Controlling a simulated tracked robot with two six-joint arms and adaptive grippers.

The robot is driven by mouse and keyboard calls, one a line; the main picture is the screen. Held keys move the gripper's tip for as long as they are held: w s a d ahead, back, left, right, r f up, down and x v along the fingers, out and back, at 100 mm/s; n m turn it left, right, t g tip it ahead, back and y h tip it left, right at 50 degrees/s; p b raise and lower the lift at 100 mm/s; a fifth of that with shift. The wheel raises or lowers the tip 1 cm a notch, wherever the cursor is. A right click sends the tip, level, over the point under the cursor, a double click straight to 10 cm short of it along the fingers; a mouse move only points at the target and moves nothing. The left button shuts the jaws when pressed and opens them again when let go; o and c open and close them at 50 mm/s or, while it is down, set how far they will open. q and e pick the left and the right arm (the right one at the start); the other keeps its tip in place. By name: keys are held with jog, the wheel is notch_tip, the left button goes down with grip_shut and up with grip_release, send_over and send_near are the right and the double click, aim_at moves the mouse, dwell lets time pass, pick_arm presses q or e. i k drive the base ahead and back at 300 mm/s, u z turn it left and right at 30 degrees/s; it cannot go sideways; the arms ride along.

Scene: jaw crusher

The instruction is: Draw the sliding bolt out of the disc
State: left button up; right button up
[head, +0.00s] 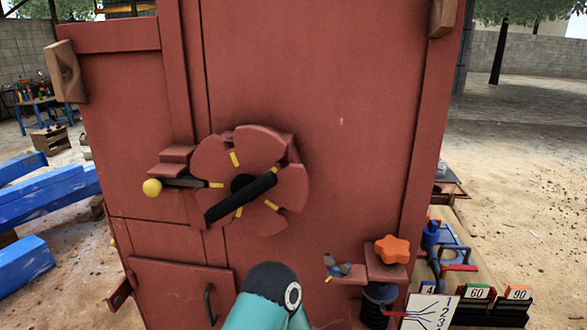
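The sliding bolt (184,183) is a dark rod with a round yellow knob (152,187) at its left end. It lies roughly level in a red bracket on the red crusher front. Its right end meets the left edge of the red disc (216,155), near a yellow mark; how deep it goes in cannot be told. The disc has notches, several yellow marks and a black bar handle (240,198) slanting up to the right. Neither of my grippers is in view. A teal and black link of my arm shows at the bottom middle, below the disc.
An orange star knob (392,249) sits on a red bracket at lower right, above a dark spring (379,303). A small door with a black handle (210,303) is at lower left. Numbered cards (477,292) stand at far right. Blue beams (45,196) lie left.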

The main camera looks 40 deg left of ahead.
aim_at(152, 188)
jog(key=z, duration=1.3)
jog(key=i, duration=0.15)
jog(key=u, duration=3.2)
jog(key=k, duration=0.8)
jog(key=u, duration=0.25)
jog(key=i, duration=0.8)
jog(key=z, duration=0.15)
